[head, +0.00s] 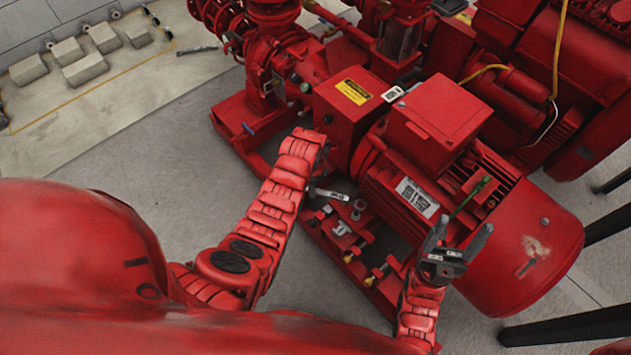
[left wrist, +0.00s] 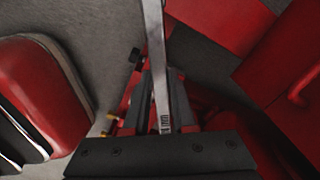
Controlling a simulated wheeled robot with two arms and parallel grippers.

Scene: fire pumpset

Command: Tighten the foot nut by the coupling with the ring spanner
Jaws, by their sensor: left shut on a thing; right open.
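My left gripper (left wrist: 160,108) is shut on the ring spanner, whose long silver shaft (left wrist: 156,55) runs up between the fingers in the left wrist view. In the head view, my left forearm covers most of this gripper, and a short bright length of the spanner (head: 329,194) shows just right of it, low beside the motor base. Silver nuts (head: 358,207) sit on the motor foot close to the spanner. I cannot tell whether the ring is on a nut. My right gripper (head: 460,238) is open and empty in front of the motor.
The red motor (head: 425,195) stands on a red base frame (head: 370,285) with brass and silver fittings. A red guard box with a yellow label (head: 353,92) and pump pipework stand at the back. Grey blocks (head: 85,68) lie far left.

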